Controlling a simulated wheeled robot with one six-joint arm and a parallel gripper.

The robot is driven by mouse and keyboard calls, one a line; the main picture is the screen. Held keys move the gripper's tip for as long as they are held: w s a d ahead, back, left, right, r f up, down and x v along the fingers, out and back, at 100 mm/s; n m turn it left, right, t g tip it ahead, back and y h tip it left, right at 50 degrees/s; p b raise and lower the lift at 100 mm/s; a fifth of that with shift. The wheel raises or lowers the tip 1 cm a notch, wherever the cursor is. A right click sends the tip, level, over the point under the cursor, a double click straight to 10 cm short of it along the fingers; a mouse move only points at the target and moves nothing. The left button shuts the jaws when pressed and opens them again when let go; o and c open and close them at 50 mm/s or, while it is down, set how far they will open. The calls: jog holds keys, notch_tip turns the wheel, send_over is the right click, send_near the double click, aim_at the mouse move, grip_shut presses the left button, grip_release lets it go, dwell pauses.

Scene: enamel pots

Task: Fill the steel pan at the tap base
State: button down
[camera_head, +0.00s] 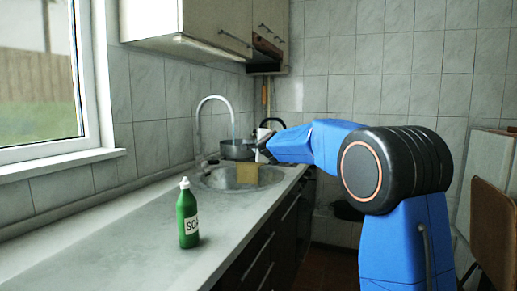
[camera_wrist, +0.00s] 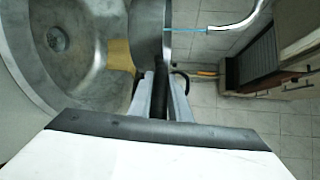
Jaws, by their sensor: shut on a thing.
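The steel pan (camera_head: 237,151) is held above the far side of the sink, below the end of the tap (camera_head: 212,98). Its grey side shows in the wrist view (camera_wrist: 148,38). My gripper (camera_head: 264,146) is shut on the pan's dark handle, which lies between the two fingers in the wrist view (camera_wrist: 160,92). A thin blue stream of water (camera_wrist: 185,29) runs from the spout to the pan. The stream also shows in the head view (camera_head: 233,130). The pan's inside and water level are hidden.
The round steel sink (camera_head: 215,181) is set in the grey counter (camera_head: 120,240). A yellowish sponge (camera_head: 247,174) is at the sink, below the pan. A green soap bottle (camera_head: 188,220) stands on the near counter. Wall cabinets (camera_head: 190,22) hang above.

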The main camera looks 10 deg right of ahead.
aim_at(251, 144)
jog(key=shift+w+a+r, duration=0.1)
jog(key=shift+w+a, duration=0.15)
jog(key=shift+w, duration=0.5)
jog(key=shift+w+a, duration=0.2)
jog(key=shift+w, duration=0.5)
jog(key=shift+w+a+r, duration=0.1)
jog(key=shift+w+a, duration=0.15)
jog(key=shift+w, duration=0.5)
jog(key=shift+f, duration=0.1)
jog(key=s+d, duration=0.4)
jog(key=s, duration=0.9)
jog(key=shift+s, duration=0.15)
